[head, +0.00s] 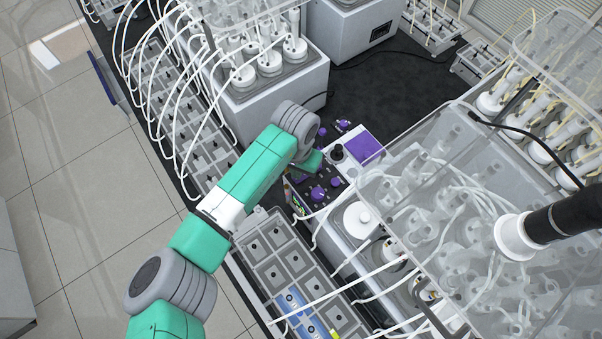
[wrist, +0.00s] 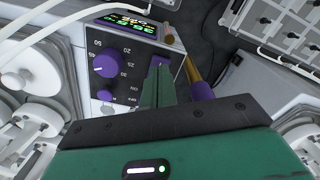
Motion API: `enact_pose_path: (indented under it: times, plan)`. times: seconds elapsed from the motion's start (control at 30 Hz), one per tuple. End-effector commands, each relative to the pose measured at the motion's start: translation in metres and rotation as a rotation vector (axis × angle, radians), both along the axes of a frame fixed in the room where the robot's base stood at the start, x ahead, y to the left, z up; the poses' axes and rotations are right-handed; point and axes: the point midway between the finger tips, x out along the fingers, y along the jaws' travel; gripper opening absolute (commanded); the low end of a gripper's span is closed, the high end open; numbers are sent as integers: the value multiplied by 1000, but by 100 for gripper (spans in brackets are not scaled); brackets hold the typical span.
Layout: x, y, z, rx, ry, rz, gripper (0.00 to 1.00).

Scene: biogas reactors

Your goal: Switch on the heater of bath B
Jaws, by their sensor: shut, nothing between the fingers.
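A purple part (wrist: 160,61), perhaps a switch, shows right at the tips of my gripper (wrist: 158,76). My gripper is shut and empty, its dark green fingers pointing at the panel. I cannot tell whether they touch it. In the head view the panel with purple knobs (head: 318,193) lies beside my arm's end, and the fingertips are hidden there. No letter naming the bath is readable.
A white bath with bottles (head: 268,62) stands behind the panel. A clear-lidded bath (head: 430,200) stands close on the right, with white tubes (head: 300,305) around it. A yellowish rod (wrist: 194,66) is just right of my fingers. Trays of grey cells (head: 270,255) lie in front.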

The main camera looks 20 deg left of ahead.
Motion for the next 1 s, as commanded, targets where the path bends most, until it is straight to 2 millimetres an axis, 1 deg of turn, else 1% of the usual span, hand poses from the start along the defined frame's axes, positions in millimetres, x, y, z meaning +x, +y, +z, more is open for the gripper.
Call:
enact_pose_path:
  times: [1.0]
  plan:
    - [0, 0, -15, 0, 0, 0, 0]
